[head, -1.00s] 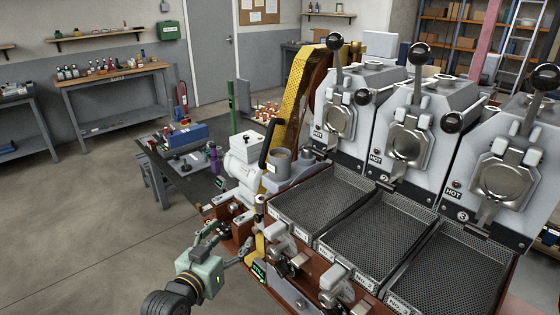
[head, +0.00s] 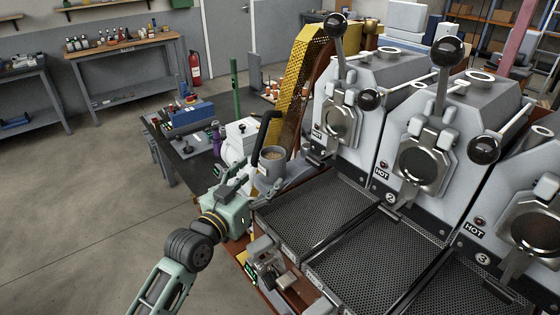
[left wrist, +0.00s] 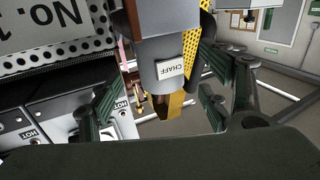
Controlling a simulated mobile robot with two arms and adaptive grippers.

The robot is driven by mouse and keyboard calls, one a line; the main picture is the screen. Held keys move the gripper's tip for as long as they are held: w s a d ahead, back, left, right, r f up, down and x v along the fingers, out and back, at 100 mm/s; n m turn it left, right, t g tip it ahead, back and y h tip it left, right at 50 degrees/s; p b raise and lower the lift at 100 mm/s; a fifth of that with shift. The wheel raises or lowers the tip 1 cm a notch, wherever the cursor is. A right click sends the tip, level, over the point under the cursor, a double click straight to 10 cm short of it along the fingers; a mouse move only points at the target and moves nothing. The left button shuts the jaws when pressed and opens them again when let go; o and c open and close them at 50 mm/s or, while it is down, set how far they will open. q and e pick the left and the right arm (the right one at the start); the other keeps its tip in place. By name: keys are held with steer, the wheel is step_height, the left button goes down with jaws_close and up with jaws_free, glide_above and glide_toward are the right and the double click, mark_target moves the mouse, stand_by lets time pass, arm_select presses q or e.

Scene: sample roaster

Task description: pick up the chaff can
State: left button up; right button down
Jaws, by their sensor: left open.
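The chaff can (head: 268,180) is a grey cylinder with an open top and brownish contents, upright at the roaster's left end. In the left wrist view the can (left wrist: 163,80) appears upside down with a white CHAFF label, between my open fingers. My left gripper (head: 243,187) is open just in front and left of the can in the head view; the can is not gripped. Whether a finger touches it I cannot tell. My right gripper is in neither view.
The black mesh cooling trays (head: 315,210) lie right of the can, in front of the roaster units marked HOT (head: 420,150). A yellow perforated guard (head: 300,75) rises behind the can. A dark bench (head: 190,165) stands at left. Open floor lies left of my arm.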

mark_target(267, 169)
arm_select(q)
steer(key=shift+w+d+r, duration=0.15)
steer(key=shift+w+d, duration=0.05)
steer(key=shift+w, duration=0.05)
steer(key=shift+w+d+r+p, duration=0.1)
steer(key=shift+w+r+p, duration=0.15)
steer(key=shift+r+p, duration=0.15)
steer(key=x, duration=0.1)
steer(key=p+x, duration=0.1)
steer(key=x, duration=0.1)
steer(key=shift+w+d+f, duration=0.2)
steer(key=shift+w+f, duration=0.05)
steer(key=shift+w+d, duration=0.2)
steer(key=shift+w, duration=0.05)
steer(key=shift+w+f, duration=0.1)
steer(key=shift+w, duration=0.05)
steer(key=c, duration=1.4)
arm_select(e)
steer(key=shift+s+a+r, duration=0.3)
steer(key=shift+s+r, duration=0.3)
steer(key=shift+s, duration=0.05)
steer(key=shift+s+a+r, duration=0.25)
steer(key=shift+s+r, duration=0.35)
